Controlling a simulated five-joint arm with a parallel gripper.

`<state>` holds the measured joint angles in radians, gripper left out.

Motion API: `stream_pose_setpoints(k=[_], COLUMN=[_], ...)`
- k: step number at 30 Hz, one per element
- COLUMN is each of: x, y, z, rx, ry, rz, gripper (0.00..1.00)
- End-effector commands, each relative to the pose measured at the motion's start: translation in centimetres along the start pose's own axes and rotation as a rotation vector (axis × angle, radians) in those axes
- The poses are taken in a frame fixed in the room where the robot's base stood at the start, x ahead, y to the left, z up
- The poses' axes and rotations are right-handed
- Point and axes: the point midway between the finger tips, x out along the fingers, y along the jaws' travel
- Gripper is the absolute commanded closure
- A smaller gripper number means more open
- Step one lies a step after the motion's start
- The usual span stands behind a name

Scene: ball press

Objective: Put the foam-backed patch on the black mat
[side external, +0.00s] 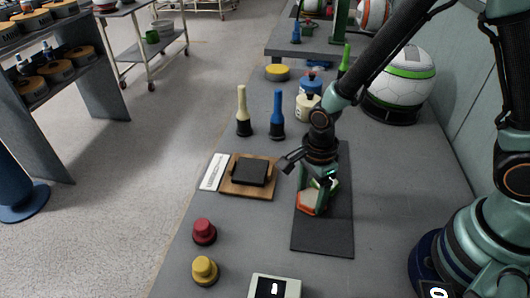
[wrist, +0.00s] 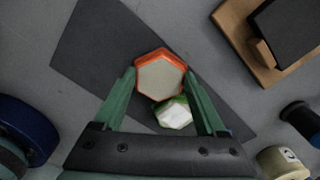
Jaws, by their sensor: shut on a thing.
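An orange-rimmed hexagonal patch (side external: 310,203) with a pale face is between the fingertips of my gripper (side external: 317,195). It also shows in the wrist view (wrist: 161,74), spanning the gap between the green fingers of my gripper (wrist: 160,76), which is shut on it. The black mat (side external: 325,238) lies under my gripper; it also shows in the wrist view (wrist: 90,40). The patch is over the mat, low; I cannot tell whether it touches. A smaller green-edged white hexagonal piece (wrist: 174,113) shows between the fingers, near the right one. The foam backing is not clearly visible.
Left of the mat is a wooden board (side external: 235,188) with a black block (side external: 249,172) and a white strip (side external: 214,171). A red knob (side external: 204,231) and yellow knob (side external: 205,270) stand in front. Cream (side external: 243,112) and blue (side external: 278,115) handled tools stand behind.

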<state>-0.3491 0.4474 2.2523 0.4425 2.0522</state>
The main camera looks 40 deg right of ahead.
Motion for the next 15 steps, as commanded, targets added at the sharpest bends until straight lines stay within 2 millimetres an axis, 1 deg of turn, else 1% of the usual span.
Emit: stream_pose_setpoints(k=[11, 12, 14, 15], x=[0.32, 0.38, 0.35, 0.34], y=[-0.04, -0.04, -0.05, -0.05], z=[0.02, 0.02, 0.03, 0.02], rx=[0.0, 0.0, 0.0, 0.0], ry=[0.0, 0.0, -0.001, -0.001], rz=[-0.001, -0.001, -0.001, -0.001], gripper=[0.79, 0.23, 0.0, 0.0])
